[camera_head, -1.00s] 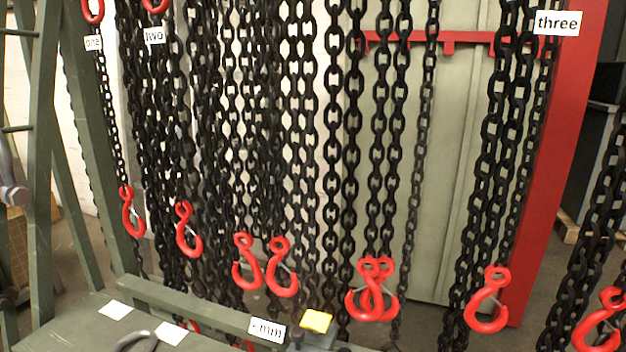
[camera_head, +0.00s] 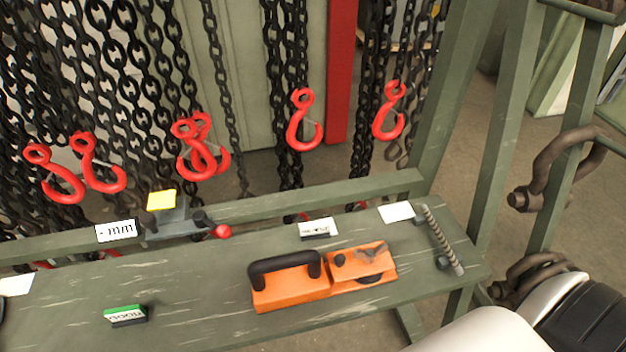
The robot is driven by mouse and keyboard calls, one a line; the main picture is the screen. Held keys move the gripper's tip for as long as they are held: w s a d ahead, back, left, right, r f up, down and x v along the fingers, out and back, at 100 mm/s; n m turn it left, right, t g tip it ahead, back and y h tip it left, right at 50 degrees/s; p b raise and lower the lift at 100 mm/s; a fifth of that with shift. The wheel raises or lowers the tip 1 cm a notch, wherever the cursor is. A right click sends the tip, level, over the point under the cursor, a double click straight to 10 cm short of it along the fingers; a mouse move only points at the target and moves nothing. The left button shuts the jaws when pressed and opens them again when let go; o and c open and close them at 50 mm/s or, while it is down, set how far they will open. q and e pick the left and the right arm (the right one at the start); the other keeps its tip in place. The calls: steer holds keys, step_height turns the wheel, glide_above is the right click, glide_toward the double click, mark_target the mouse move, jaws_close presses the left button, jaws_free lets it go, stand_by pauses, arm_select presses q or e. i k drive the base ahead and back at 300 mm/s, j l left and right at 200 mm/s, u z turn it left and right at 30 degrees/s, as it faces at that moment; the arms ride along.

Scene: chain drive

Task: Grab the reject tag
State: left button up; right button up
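A small block tag with a green top edge (camera_head: 125,315) lies at the front left of the green bench (camera_head: 200,285); its upside-down lettering looks like "GOOD". A white tag with a dark edge (camera_head: 318,229) lies near the back of the bench, right of centre; its lettering is too small to read. No tag is readable as "reject", so I cannot tell for sure which one it is. Part of my arm, white and black, shows at the lower right. Neither gripper is in view.
An orange tool with a black handle (camera_head: 290,282) stands mid-bench. A gauge (camera_head: 180,222) with a red knob and a "- mm" label (camera_head: 116,231) stands at the back left. A threaded rod (camera_head: 441,240) lies at the right end. Chains with red hooks (camera_head: 302,120) hang behind.

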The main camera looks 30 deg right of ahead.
mark_target(312, 231)
steer(key=z, duration=0.85)
